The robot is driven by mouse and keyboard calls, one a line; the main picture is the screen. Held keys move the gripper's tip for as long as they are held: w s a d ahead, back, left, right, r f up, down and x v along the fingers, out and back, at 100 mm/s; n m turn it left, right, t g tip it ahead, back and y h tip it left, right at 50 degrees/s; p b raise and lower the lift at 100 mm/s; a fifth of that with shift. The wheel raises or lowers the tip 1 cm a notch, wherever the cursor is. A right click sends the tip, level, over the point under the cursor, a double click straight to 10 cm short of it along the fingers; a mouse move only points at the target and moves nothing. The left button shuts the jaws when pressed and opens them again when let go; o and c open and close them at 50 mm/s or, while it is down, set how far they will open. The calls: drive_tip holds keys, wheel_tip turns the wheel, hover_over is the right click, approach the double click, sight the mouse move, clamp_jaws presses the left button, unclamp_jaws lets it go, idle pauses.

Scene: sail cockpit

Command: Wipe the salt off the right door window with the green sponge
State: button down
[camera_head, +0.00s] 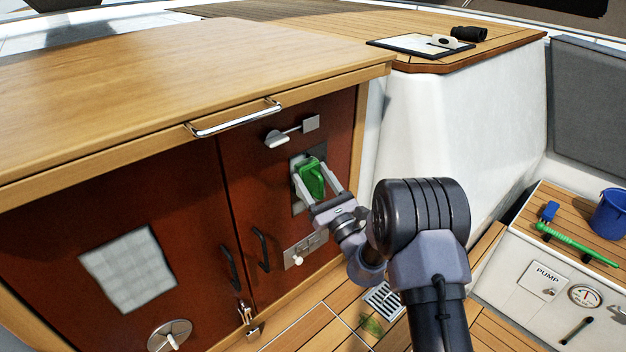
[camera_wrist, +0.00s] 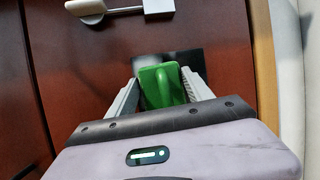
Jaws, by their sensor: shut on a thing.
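My gripper (camera_head: 322,186) is shut on the green sponge (camera_head: 311,180), which has a raised handle. The sponge is up at the right door window (camera_head: 296,199), a small dark pane in the right red-brown door (camera_head: 244,168). The wrist view also shows the green sponge (camera_wrist: 162,87) between my fingers, in front of the dark pane (camera_wrist: 192,62). The sponge and fingers hide much of the pane. I cannot tell whether the sponge touches it, or how much salt is on it. The left door's window (camera_head: 129,268) looks whitish and cloudy.
A latch (camera_head: 290,132) sticks out above the right window, and a plate with a knob (camera_head: 304,250) sits below it. Door handles (camera_head: 262,250) and a counter rail (camera_head: 236,119) project nearby. A white wall (camera_head: 450,130) stands right. A blue bucket (camera_head: 610,214) is farther right.

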wheel_tip(320, 180, up, 7)
drive_tip(key=p, duration=0.4)
drive_tip(key=shift+r+p, duration=0.2)
drive_tip(key=shift+p, duration=0.2)
drive_tip(key=shift+f, duration=0.1)
drive_tip(key=shift+s+d+f, duration=0.1)
drive_tip(key=shift+s+d+b, duration=1.65)
drive_tip(key=shift+s+d, duration=0.35)
